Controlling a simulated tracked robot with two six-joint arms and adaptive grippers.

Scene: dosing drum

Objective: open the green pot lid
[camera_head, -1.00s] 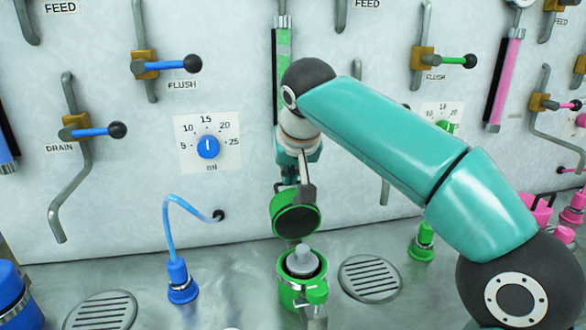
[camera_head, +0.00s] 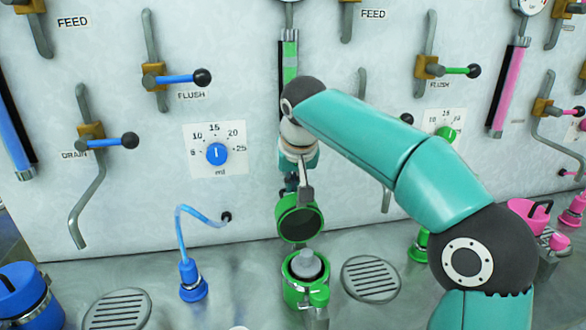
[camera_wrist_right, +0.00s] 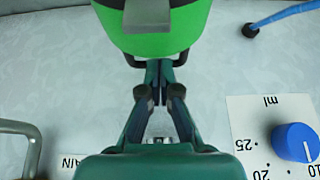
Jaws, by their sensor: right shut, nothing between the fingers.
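The green pot (camera_head: 304,292) stands on the metal bench with its mouth uncovered and a grey knob-like piece inside. Its green lid (camera_head: 300,236) stands up steeply behind the mouth, dark inner face toward the head camera. My right gripper (camera_head: 292,187) is shut and empty, just behind and above the lid; the lid and its grey tab partly hide it. In the right wrist view the lid (camera_wrist_right: 160,45) fills the top, just past the closed fingertips (camera_wrist_right: 152,66); I cannot tell whether they touch it. My left gripper is not in view.
Drain grates (camera_head: 370,279) and (camera_head: 117,309) lie on either side of the pot. A blue nozzle (camera_head: 192,280) with a hose stands to the left, and a blue pot (camera_head: 25,298) at far left. The panel behind carries levers and a blue dial (camera_head: 217,154).

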